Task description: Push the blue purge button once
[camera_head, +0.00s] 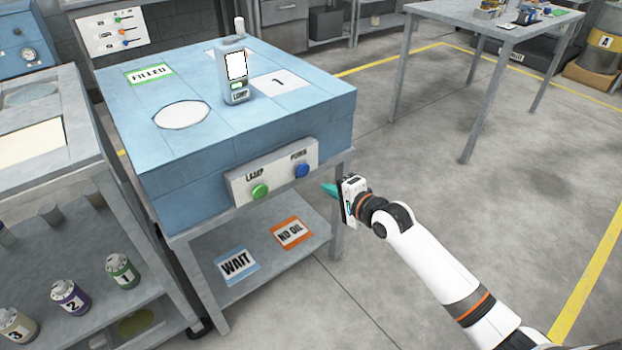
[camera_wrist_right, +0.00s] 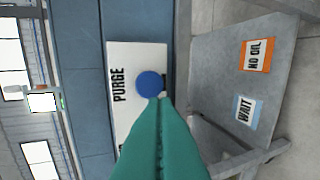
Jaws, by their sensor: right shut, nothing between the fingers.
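The blue purge button (camera_head: 302,170) sits at the right end of a pale panel (camera_head: 276,188) on the front of the blue-topped bench. A green button (camera_head: 260,191) is to its left on the same panel. My right gripper (camera_head: 328,188) has teal fingers and is shut and empty, a little to the right of the blue button. In the right wrist view the blue button (camera_wrist_right: 150,84) shows just beyond the fingertips (camera_wrist_right: 157,104), beside the word PURGE. I cannot tell whether the fingertips touch it. My left gripper is not in view.
A grey device (camera_head: 236,80) stands on the bench top (camera_head: 310,115). The lower shelf carries WAIT (camera_head: 236,264) and NO OIL (camera_head: 291,233) labels. Numbered cans (camera_head: 70,297) stand on the left shelf. Open floor (camera_head: 440,200) lies to the right of the bench.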

